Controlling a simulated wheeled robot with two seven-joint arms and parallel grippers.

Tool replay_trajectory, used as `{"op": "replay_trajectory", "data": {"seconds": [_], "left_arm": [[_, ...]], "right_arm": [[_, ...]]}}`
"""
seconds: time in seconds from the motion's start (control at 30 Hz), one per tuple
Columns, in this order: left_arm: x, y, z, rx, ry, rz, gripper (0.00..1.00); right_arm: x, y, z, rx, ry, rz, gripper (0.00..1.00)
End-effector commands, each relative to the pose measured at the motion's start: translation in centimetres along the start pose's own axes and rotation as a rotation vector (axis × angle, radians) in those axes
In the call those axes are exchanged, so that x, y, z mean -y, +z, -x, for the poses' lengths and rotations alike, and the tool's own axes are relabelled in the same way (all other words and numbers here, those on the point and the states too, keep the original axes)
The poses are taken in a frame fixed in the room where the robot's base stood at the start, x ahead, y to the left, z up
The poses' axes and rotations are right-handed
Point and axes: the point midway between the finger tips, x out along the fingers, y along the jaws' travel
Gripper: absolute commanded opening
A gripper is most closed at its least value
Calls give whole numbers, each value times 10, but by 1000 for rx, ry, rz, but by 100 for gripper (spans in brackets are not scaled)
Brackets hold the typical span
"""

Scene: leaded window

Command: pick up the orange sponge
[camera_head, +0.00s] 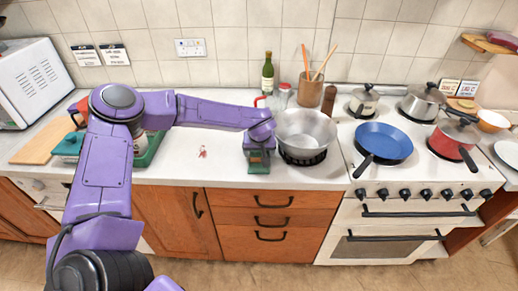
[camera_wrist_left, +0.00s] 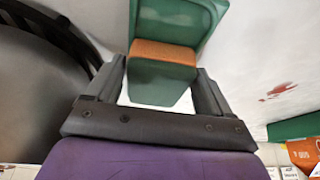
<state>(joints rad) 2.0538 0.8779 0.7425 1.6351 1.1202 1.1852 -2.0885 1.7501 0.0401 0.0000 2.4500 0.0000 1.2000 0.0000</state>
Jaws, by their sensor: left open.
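The orange sponge (camera_wrist_left: 165,53) shows as an orange band in the left wrist view, between the green walls of a small holder (camera_wrist_left: 160,84). Most of the sponge is hidden by the holder. In the head view the holder (camera_head: 258,168) stands on the counter near its front edge, and the sponge cannot be made out. My left gripper (camera_head: 260,147) is directly over the holder, pointing down. In the left wrist view its open fingers (camera_wrist_left: 160,70) are on either side of the holder's near wall; contact cannot be told. My right gripper is not in view.
A metal pot (camera_head: 306,130) on a black stand is close to the right of the gripper. A green tray (camera_head: 150,150) is at the left, partly behind my arm. A red mark (camera_head: 203,152) lies on clear counter between. A bottle (camera_head: 268,75) stands behind.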

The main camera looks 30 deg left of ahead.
Motion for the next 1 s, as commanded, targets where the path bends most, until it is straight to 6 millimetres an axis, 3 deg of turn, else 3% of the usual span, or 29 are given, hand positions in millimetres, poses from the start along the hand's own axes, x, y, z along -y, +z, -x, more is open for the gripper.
{"op": "replay_trajectory", "data": {"seconds": [0.07,0.17,0.2,0.57,0.73,1.0], "left_arm": [[0,0,0,0,0,-1,82],[-1,0,0,0,0,-1,49],[-1,0,0,0,0,-1,44],[-1,0,0,0,0,-1,43],[4,-3,6,-2,1,0,43],[3,-22,51,-4,2,0,43]], "right_arm": [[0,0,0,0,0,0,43],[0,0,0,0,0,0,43],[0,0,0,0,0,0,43],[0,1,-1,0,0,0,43],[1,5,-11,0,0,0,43],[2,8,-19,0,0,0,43]]}}
